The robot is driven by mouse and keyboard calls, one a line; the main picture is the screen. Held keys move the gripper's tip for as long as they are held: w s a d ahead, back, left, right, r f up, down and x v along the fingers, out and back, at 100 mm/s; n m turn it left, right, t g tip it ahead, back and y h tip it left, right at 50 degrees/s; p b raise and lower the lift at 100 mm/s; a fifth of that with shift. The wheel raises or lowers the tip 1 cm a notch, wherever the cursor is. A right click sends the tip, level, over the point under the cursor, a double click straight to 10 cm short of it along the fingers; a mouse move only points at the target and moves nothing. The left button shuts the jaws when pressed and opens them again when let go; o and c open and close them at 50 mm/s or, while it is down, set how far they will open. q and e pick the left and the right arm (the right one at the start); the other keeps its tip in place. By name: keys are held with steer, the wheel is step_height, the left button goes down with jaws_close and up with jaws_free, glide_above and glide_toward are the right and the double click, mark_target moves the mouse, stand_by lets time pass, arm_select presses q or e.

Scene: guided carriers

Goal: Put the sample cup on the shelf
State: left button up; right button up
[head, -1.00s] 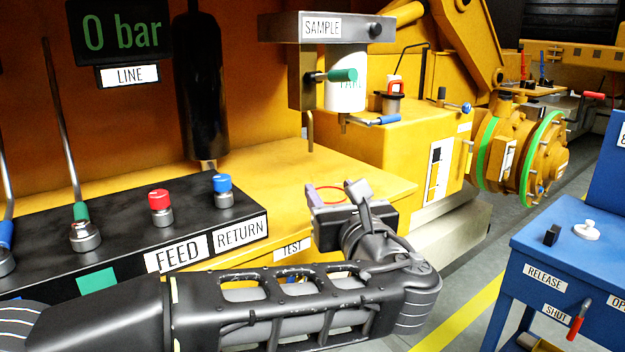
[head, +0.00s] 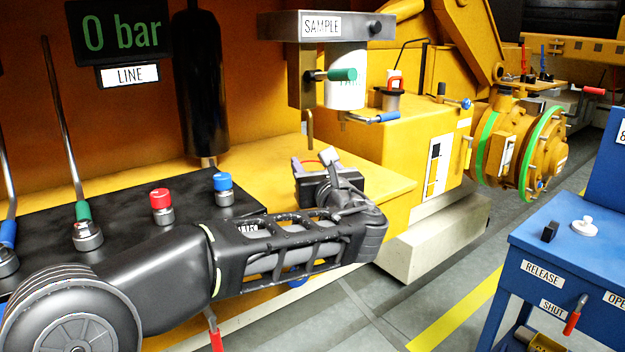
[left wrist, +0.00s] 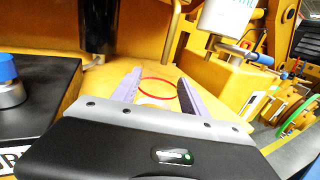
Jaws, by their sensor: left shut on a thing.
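My left gripper (head: 314,163) is shut on the sample cup, of which only a thin red rim (left wrist: 160,98) shows plainly. The rim lies between the two purple-grey fingers in the left wrist view, and yellow shows through it. In the head view a short arc of the red rim shows at the fingertips; the rest is hidden by the hand. The cup is over the yellow shelf (head: 265,160), below and near the bent spout (head: 310,130) under the SAMPLE sign (head: 321,25). I cannot tell whether it touches the shelf. My right gripper is not in view.
A white tank (head: 345,90) with a green-handled lever (head: 341,75) and a blue-handled tap (head: 387,118) hangs above the shelf. A black panel with red (head: 161,198) and blue knobs (head: 222,182) is at the left. A blue table (head: 560,245) stands at the right.

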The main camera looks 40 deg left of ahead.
arm_select(q)
steer(key=shift+w+a+f, duration=0.15)
steer(key=shift+a+f, duration=0.05)
steer(key=shift+f, duration=0.65)
steer(key=shift+w+a+f, duration=0.1)
steer(key=shift+a+f, duration=0.05)
steer(key=shift+f, duration=0.7)
steer(key=shift+f+b, duration=0.15)
steer(key=shift+b, duration=0.2)
steer(key=o, duration=1.6)
steer(key=shift+c, duration=0.2)
